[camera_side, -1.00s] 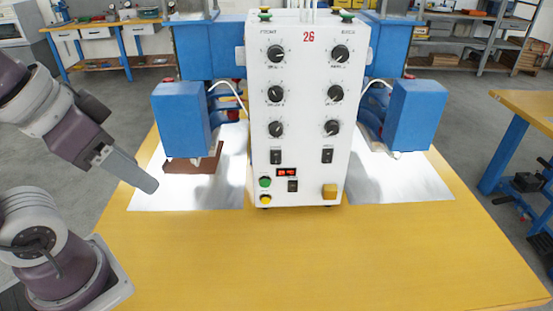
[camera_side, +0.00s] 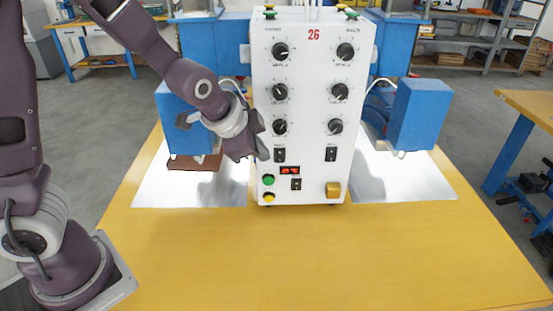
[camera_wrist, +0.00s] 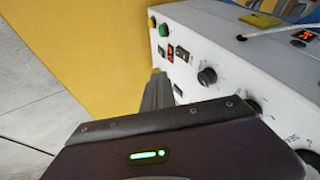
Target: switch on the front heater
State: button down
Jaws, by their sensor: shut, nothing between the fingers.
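The white control box (camera_side: 312,110) stands on the yellow table, with a left column of knobs headed FRONT and a right column beside it. The front heater switch (camera_side: 280,155) is a black rocker below the left knobs. The wrist view shows the shut fingers (camera_wrist: 157,88) pointing at the panel. I cannot tell whether they touch it. The rocker's position is too small to read.
A matching rocker (camera_side: 331,153) sits on the right. Blue blocks flank the box. The front table (camera_side: 300,250) is clear.

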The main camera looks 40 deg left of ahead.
aim_at(280, 156)
jog(key=w+a+f, duration=0.3)
jog(key=w+f, duration=0.5)
jog(key=shift+w+a+f, duration=0.2)
jog(key=shift+f, duration=0.15)
jog(key=shift+w+a+f, duration=0.1)
jog(key=shift+w+a, duration=0.05)
jog(key=shift+w, duration=0.05)
dwell(0.3)
jog(key=shift+r, duration=0.2)
